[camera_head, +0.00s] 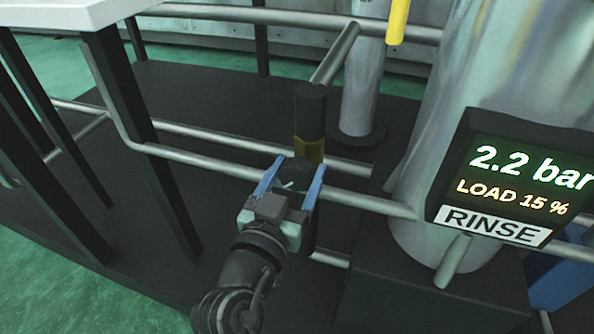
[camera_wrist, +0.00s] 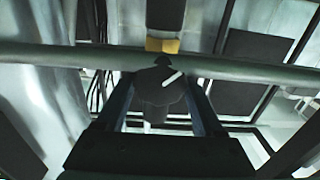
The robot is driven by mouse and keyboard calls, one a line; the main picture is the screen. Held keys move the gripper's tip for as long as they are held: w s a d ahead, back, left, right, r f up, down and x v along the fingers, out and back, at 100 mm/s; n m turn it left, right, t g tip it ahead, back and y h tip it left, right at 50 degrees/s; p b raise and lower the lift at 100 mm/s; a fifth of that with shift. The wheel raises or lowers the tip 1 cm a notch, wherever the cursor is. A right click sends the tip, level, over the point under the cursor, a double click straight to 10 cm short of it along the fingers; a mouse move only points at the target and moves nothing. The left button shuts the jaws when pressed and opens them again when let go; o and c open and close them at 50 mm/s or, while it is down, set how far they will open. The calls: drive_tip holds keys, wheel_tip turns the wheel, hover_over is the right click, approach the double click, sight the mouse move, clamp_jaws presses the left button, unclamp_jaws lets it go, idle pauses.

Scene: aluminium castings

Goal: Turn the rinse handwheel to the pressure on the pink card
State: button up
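The rinse handwheel (camera_wrist: 160,88) is a small dark knob with a white pointer mark, below a grey pipe in the wrist view. It also shows in the head view (camera_head: 294,174). My gripper (camera_head: 297,168) has its two blue fingers on either side of the knob, very close to its rim; I cannot tell whether they press on it. In the wrist view the white mark slants up to the right. The display (camera_head: 517,178) reads "2.2 bar" and "LOAD 15 %" above a "RINSE" label (camera_head: 494,226). No pink card is in view.
A dark cylinder with a yellow-brown band (camera_head: 309,125) stands just behind the knob. Grey pipes (camera_head: 220,165) cross close to my gripper. A large metal tank (camera_head: 440,140) stands to the right. A white-topped table (camera_head: 60,15) with dark legs is at the left.

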drive_tip(key=c, duration=0.6)
drive_tip(key=shift+n, duration=0.3)
drive_tip(key=n+p, duration=0.2)
drive_tip(key=n, duration=0.1)
drive_tip(key=shift+a+r+p, duration=0.1)
drive_tip(key=shift+p, duration=0.2)
drive_tip(key=shift+a+n+p, duration=0.1)
drive_tip(key=shift+n+p, duration=0.9)
drive_tip(key=shift+n, duration=1.1)
drive_tip(key=shift+f, duration=0.2)
drive_tip(key=o, duration=1.4)
